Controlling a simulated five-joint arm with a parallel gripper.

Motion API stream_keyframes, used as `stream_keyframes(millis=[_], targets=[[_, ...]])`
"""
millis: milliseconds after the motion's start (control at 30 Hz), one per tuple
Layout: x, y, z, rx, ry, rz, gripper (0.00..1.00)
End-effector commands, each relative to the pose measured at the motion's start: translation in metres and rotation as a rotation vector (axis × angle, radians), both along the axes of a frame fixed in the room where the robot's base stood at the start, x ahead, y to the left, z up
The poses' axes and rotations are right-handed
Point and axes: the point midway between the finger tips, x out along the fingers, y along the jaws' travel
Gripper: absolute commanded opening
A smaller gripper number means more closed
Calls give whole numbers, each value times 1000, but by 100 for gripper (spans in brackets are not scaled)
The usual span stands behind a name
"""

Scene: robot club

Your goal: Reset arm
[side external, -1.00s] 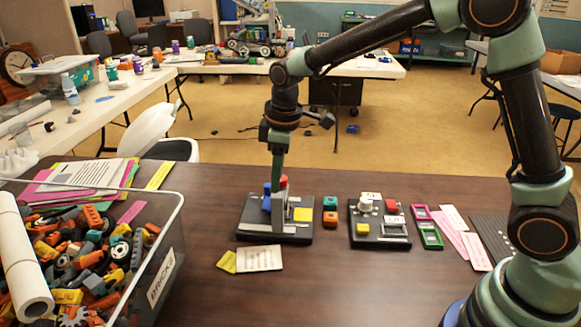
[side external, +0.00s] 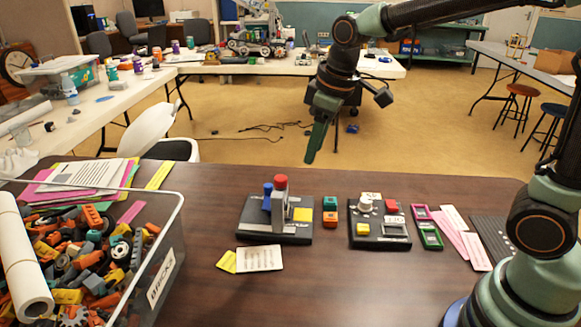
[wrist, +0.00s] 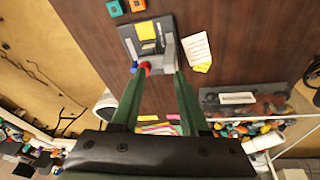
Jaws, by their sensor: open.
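My gripper (side external: 312,155) hangs in the air above the back of the brown table, to the right of the black station with the levers and clear of it. In the wrist view my gripper (wrist: 154,80) shows two green fingers spread apart with nothing held between them. The black station (side external: 250,228) carries a blue-topped lever (side external: 267,197), a red-topped lever (side external: 281,182) and a yellow pad (side external: 303,215). The station also shows in the wrist view (wrist: 131,32), beyond the fingertips.
A second black panel (side external: 370,240) with a knob and buttons sits to the right. A teal block (side external: 330,202) and an orange block (side external: 329,220) lie between the two. A clear bin (side external: 165,262) of bricks stands at front left. Cards and colored frames lie around.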

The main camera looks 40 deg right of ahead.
Motion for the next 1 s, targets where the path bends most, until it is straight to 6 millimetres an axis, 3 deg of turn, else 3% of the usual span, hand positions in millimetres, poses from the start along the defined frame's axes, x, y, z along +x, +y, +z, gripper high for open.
stream_keyframes(millis=[200,500,700,1000], targets=[[-50,-26,22,56,-93,-195,44],[-102,-47,20,127,-192,-408,44],[-113,-51,16,146,-213,-457,44],[-113,-51,16,147,-213,-459,44]])
